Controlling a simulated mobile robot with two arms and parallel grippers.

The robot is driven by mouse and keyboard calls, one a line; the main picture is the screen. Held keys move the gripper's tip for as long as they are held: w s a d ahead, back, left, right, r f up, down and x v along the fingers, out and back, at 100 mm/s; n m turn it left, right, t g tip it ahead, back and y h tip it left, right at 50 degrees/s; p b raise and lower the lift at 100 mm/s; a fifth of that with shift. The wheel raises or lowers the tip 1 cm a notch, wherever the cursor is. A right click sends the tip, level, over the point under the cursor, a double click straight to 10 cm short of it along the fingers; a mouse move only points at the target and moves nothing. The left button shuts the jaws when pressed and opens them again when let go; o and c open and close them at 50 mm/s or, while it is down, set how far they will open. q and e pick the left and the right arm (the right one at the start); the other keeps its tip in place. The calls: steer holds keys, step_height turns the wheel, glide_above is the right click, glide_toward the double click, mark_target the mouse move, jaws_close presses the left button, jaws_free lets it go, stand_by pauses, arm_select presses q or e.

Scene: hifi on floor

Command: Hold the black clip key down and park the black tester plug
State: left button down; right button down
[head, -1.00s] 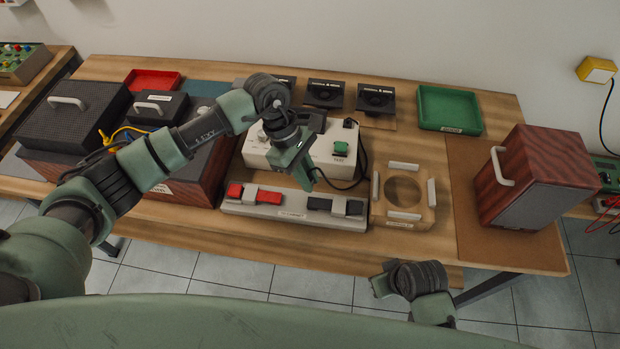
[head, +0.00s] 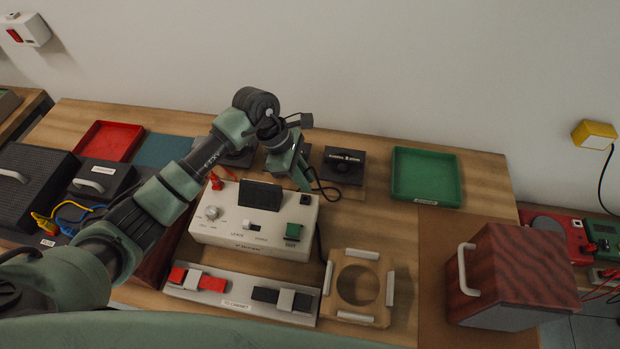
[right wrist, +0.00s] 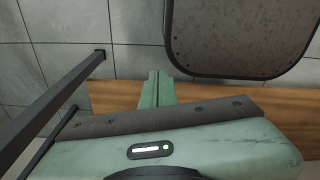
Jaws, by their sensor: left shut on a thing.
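The tester (head: 225,228) is a white box with a dark screen, a knob and a green button. My left gripper (head: 304,187) is above its back right corner, shut on the black tester plug, which the fingers mostly hide. A black cable (head: 328,190) loops beside the fingers. A small black holder (head: 305,199) is just below the fingertips; contact is unclear. A red plug (head: 216,181) stands at the back left corner. The black clip (head: 265,295) with its pale key lies on the grey terminal strip (head: 235,304). My right gripper (right wrist: 156,88) is shut and empty, away from these things.
A wooden frame with a round hole (head: 340,285) lies right of the strip. A green tray (head: 450,180) and a wood speaker box (head: 520,270) are at the right. Black speaker units (head: 343,165) stand behind. A red tray (head: 108,140) is at the back left.

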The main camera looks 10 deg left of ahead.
arm_select(q)
steer(key=shift+w, duration=0.25)
steer(key=shift+w+f, duration=0.1)
steer(key=shift+w, duration=0.05)
steer(key=shift+f+b, duration=0.55)
steer(key=shift+f, duration=0.25)
steer(key=shift+f+b, duration=0.75)
steer(key=shift+f, duration=0.65)
arm_select(e)
steer(key=shift+s+d+f, duration=0.15)
steer(key=shift+s+f, duration=0.15)
steer(key=shift+f, duration=0.4)
steer(key=shift+s+d+f, duration=0.15)
steer(key=shift+s+f, duration=0.1)
steer(key=shift+f, duration=0.45)
steer(key=shift+f, duration=0.25)
